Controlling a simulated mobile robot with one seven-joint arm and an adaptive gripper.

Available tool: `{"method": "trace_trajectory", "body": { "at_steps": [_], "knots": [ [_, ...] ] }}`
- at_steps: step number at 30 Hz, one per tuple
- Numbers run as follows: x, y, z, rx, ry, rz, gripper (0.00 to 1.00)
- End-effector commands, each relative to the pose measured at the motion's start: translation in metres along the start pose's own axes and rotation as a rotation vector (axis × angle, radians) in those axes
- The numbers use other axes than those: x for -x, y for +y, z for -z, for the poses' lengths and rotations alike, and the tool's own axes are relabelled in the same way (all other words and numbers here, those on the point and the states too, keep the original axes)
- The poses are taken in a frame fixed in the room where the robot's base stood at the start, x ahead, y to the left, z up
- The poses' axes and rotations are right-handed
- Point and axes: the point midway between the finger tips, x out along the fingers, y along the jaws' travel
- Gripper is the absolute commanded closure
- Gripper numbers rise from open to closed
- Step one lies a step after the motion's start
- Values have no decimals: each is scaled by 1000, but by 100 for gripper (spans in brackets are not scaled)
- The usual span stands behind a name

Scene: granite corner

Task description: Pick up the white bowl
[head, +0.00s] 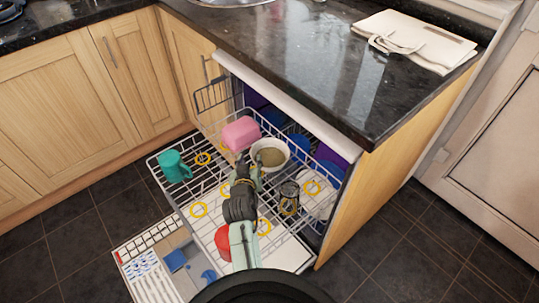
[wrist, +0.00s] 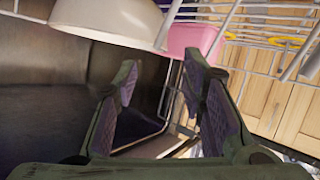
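The white bowl (head: 281,146) sits in the upper wire rack of the open dishwasher, beside a pink container. Its inside looks tan. In the wrist view the bowl (wrist: 95,22) fills the upper left, its underside and rim showing. My gripper (head: 249,171) is just in front of the bowl, on its lower left side in the head view. In the wrist view my gripper (wrist: 160,80) has its fingers spread with nothing between them. The bowl lies beyond the left finger, not between the fingers. Whether a finger touches it, I cannot tell.
The pink container (head: 241,133) is close left of the bowl.

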Motion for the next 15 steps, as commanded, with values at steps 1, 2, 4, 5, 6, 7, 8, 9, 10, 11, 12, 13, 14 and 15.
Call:
{"method": "trace_trajectory", "body": {
  "at_steps": [1,2,4,5,6,7,8,9,10,11,12,13,14,15],
  "knots": [
    [-5,0,1,0,0,0,63],
    [-7,0,1,0,0,0,63],
    [-11,0,1,-1,1,0,63],
    [-13,0,1,-1,0,0,63],
    [-16,0,1,0,0,1,63],
    [-20,0,1,0,1,1,63],
    [-24,0,0,0,0,1,63],
    [-30,0,0,1,0,1,63],
    [-34,0,-1,0,0,1,63],
    [-39,0,-2,0,-1,1,63],
    [-45,0,-2,0,2,1,63],
    [-49,-1,-2,0,2,2,63],
    [-52,-1,-2,0,2,2,63],
    [-56,-1,-2,0,3,2,63]
  ]
}}
